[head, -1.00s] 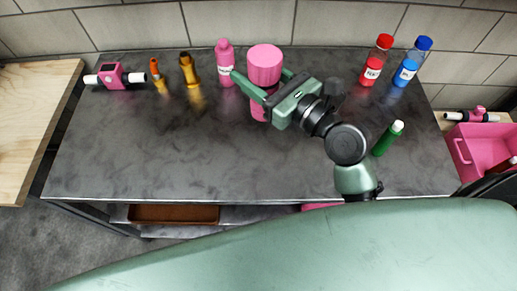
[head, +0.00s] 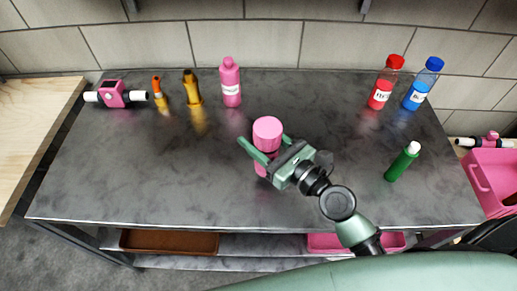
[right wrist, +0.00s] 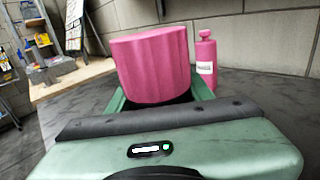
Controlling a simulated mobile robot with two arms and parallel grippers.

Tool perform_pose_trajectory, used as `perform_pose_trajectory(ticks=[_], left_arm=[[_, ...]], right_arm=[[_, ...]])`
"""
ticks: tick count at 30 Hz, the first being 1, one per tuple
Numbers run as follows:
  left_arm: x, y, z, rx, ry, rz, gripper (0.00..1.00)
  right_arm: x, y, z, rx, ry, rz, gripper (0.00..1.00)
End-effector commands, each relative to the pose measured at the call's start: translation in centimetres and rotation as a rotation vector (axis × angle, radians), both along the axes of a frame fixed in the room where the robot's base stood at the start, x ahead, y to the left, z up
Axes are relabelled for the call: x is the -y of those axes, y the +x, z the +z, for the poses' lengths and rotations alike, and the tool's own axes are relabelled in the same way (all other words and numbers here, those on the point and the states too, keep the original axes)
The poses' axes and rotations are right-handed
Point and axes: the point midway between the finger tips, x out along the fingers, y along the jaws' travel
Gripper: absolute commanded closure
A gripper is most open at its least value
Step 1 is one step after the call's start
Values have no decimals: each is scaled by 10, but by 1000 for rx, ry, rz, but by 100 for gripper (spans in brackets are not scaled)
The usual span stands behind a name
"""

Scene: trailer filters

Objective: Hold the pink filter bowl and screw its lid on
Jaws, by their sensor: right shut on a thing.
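The pink filter bowl (head: 261,168) is upright in my right gripper (head: 264,142), near the middle of the grey table. A wider, round pink lid (head: 267,131) covers its top. In the right wrist view the ribbed pink lid (right wrist: 152,65) rises between the green fingers and hides most of what is below it. My right gripper is shut around the bowl, with one finger on each side. I cannot tell whether the bowl's base touches the table, or how tightly the lid sits. My left gripper is not in view.
A pink bottle (head: 230,83) stands behind the bowl. Further left are two amber pieces (head: 193,90) and a pink block with white pipe ends (head: 113,94). Red (head: 383,83) and blue (head: 422,84) bottles stand at back right, a green bottle (head: 403,161) nearer. The left half of the table is mostly clear.

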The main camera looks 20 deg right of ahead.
Motion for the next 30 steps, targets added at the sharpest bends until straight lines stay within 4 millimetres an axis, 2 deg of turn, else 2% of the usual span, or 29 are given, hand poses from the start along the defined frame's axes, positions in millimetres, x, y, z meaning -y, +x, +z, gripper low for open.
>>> perform_pose_trajectory(ticks=[5, 8, 12, 15, 22, 27, 28, 30], left_arm=[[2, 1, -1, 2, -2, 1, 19], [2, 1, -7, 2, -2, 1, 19], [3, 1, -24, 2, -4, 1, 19], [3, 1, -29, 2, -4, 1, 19], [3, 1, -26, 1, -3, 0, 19], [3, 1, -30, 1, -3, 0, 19], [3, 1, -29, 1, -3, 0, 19], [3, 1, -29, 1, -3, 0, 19]], right_arm=[[0, 0, 0, 2, 1, 0, 100], [0, 0, -11, 0, -1, 1, 100], [0, 0, -36, 0, -1, 1, 100], [0, 0, -45, 0, -1, 0, 100], [0, 0, -42, 1, 0, -1, 100], [0, 0, -47, 0, 0, -1, 100], [0, 0, -46, -1, 0, -1, 41], [0, 0, -46, -1, 0, -1, 27]])
